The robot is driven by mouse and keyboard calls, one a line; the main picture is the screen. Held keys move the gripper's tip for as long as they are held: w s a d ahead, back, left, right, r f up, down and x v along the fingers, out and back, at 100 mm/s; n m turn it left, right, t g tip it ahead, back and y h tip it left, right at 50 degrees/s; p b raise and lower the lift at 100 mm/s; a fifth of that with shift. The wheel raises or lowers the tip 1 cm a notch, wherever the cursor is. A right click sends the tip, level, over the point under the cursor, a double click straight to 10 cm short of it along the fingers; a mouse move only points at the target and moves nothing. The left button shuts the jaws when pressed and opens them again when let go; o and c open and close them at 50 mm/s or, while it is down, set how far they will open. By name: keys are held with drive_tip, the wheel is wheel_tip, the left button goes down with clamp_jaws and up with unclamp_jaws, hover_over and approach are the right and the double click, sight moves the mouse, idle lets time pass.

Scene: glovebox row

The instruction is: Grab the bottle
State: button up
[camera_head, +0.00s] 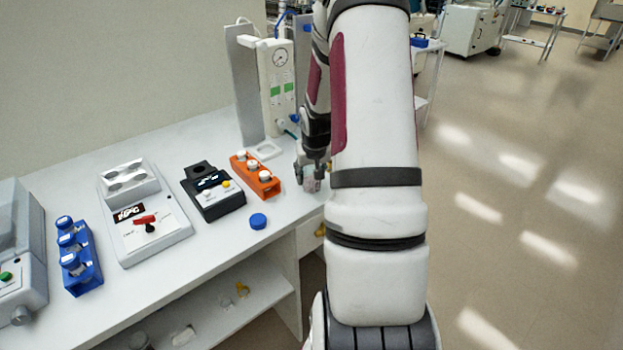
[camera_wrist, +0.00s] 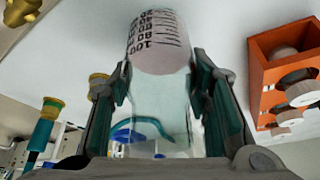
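The bottle (camera_wrist: 160,55) is clear, with dark graduation marks and a pale pinkish part, and shows upside down in the wrist view. My gripper (camera_wrist: 160,85) has one finger on each side of it. The pads meet the glass on both sides with no visible gap, so the gripper looks shut on the bottle. In the head view my gripper (camera_head: 312,180) is low over the white bench, right of the orange rack. My arm covers part of that area, and the bottle is hard to make out there.
The orange rack (camera_head: 240,165) with white-capped vials stands close beside my gripper. A dark device (camera_head: 215,205), a blue cap (camera_head: 258,221) and a blue rack (camera_head: 85,272) are farther left. A gauge unit (camera_head: 277,90) stands behind. The bench's front edge is near.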

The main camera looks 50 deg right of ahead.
drive_tip(key=shift+c, duration=1.2)
drive_tip(key=shift+r, duration=0.1)
